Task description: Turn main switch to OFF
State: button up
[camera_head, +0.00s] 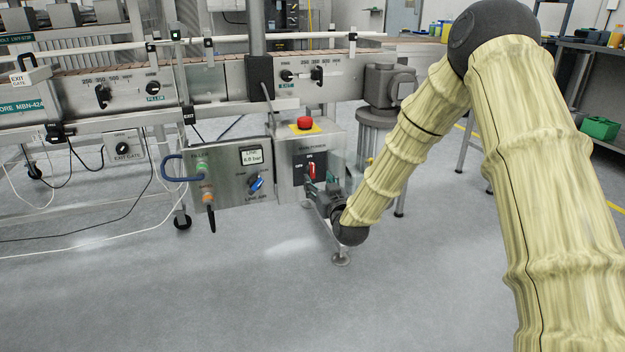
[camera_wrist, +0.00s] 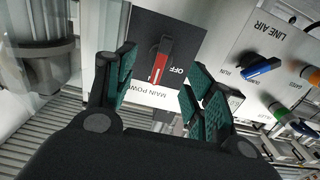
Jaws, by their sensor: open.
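The main switch (camera_head: 312,169) is a red handle on a black plate on the grey box, below the lettering "MAIN POWER". In the head view it stands roughly upright, with the OFF label to its left. In the wrist view the handle (camera_wrist: 160,63) shows between and beyond my fingers, its red end towards the "MAIN POWER" lettering and OFF beside it. My gripper (camera_wrist: 160,84) is open and empty, facing the plate, with green-padded fingers on either side of the handle's line. In the head view my gripper (camera_head: 318,192) is just below and in front of the switch, partly covering the plate's lower part.
A red emergency button (camera_head: 304,123) on a yellow base sits on top of the box. The line air panel (camera_head: 228,172), with a blue knob (camera_head: 256,183) and gauge, stands close to the left. A conveyor runs behind. The floor in front is clear.

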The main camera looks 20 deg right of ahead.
aim_at(314, 175)
jog(key=shift+w+a+b, duration=0.15)
jog(key=shift+w+b, duration=0.95)
jog(key=shift+w, duration=2)
jog(key=c, duration=1)
